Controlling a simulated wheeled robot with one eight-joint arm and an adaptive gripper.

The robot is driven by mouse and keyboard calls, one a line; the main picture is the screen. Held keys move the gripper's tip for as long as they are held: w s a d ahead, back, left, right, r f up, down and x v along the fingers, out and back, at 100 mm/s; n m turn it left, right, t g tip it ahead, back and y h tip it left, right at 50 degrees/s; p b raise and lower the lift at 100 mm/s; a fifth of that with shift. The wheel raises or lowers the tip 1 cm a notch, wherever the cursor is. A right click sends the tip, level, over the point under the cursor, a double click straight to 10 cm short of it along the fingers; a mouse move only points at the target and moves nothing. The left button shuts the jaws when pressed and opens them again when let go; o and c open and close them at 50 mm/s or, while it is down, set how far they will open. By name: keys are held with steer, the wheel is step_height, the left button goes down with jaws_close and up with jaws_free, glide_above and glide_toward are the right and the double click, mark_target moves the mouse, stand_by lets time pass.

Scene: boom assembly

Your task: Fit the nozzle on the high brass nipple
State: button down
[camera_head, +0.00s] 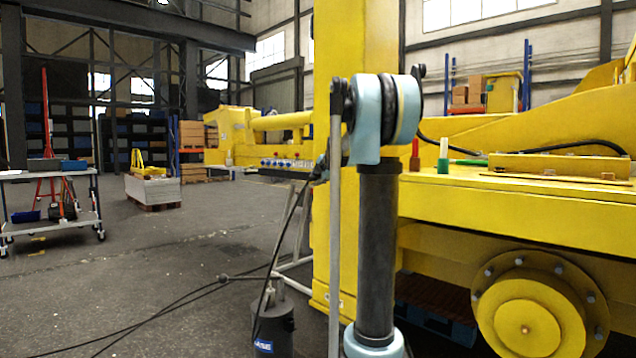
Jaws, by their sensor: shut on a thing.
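My gripper (319,170) shows only as a small dark shape at the left edge of my arm; the arm hides most of it. A black hose (287,225) rises from a dark canister (272,328) on the floor to my gripper, which is shut on the nozzle at the hose's end. The nozzle's tip cannot be made out. The high brass nipple cannot be made out on the yellow machine (480,215), whose upright column (340,45) stands behind my arm.
Red (415,153) and green (443,156) upright pieces stand on the machine's deck at right. A bench with small coloured items (288,162) is behind. A wheeled trolley (50,175) stands at far left.

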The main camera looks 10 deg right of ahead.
steer(key=shift+w+d, duration=0.35)
steer(key=shift+d, duration=0.2)
stand_by(0.4)
steer(key=c, duration=1.2)
jaws_free()
steer(key=v, duration=1.2)
steer(key=s+a+f+m+g, duration=0.25)
steer(key=s+f+m, duration=0.25)
steer(key=s+f, duration=0.5)
steer(key=s+a+f+m+g, duration=0.2)
steer(key=s+a+f+m, duration=0.2)
steer(key=s+f, duration=0.65)
steer(key=s+f+m+g, duration=0.1)
steer(key=s+f+m, duration=0.3)
steer(key=s+f, duration=0.3)
steer(key=s+d+f+m+g+h, duration=0.1)
steer(key=s+f+m, duration=0.4)
steer(key=s, duration=0.6)
steer(key=s+d+f+m+g+h, duration=0.1)
steer(key=s+f+m+g, duration=0.2)
steer(key=s+f, duration=0.6)
steer(key=shift+s+d+m+g, duration=0.1)
steer(key=shift+m+g, duration=0.15)
steer(key=shift+m, duration=0.45)
